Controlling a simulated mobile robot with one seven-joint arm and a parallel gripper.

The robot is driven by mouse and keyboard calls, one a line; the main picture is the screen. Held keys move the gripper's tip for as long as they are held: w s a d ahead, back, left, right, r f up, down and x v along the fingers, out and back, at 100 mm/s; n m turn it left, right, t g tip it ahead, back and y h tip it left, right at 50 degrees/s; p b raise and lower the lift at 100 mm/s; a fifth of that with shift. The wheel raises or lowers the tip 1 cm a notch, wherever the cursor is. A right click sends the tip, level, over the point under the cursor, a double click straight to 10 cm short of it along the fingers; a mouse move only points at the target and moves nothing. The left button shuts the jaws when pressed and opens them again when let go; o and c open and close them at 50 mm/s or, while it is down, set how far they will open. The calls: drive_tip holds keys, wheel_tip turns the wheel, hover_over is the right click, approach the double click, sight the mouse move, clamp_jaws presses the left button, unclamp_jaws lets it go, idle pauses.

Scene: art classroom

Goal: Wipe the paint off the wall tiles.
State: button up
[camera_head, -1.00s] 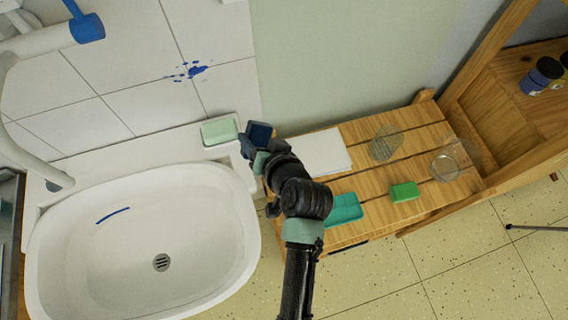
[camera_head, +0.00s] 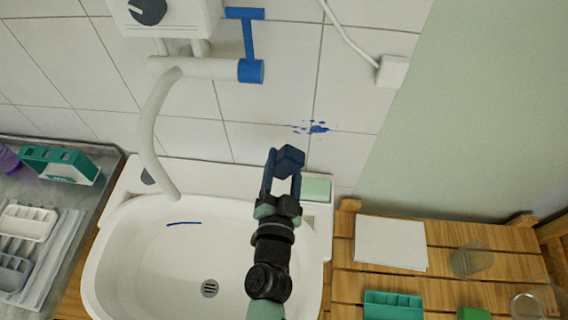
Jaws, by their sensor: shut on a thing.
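Blue paint (camera_head: 316,128) is splattered on the white wall tiles (camera_head: 345,95) above the sink's right side, as one larger blot with small specks around it. My gripper (camera_head: 283,182) is shut on a dark blue block (camera_head: 290,160), which looks like a sponge or cloth. It holds the block up just below and left of the paint; I cannot tell whether the block touches the wall. A blue streak (camera_head: 184,224) lies inside the white sink basin (camera_head: 140,262).
A pale green soap bar (camera_head: 316,189) lies at the sink's back right corner. A white tap (camera_head: 153,120) with a blue lever (camera_head: 250,70) stands left. A wooden slatted bench (camera_head: 440,286) at right holds white paper (camera_head: 390,242), a teal tray (camera_head: 392,305) and glasses.

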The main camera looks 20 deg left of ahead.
sight(287, 125)
drive_tip(key=shift+s+a, duration=0.1)
drive_tip(key=shift+a, duration=0.25)
drive_tip(key=shift+x, duration=3)
drive_tip(key=shift+b+x, duration=0.4)
drive_tip(key=shift+x, duration=0.45)
drive_tip(key=shift+r, duration=0.1)
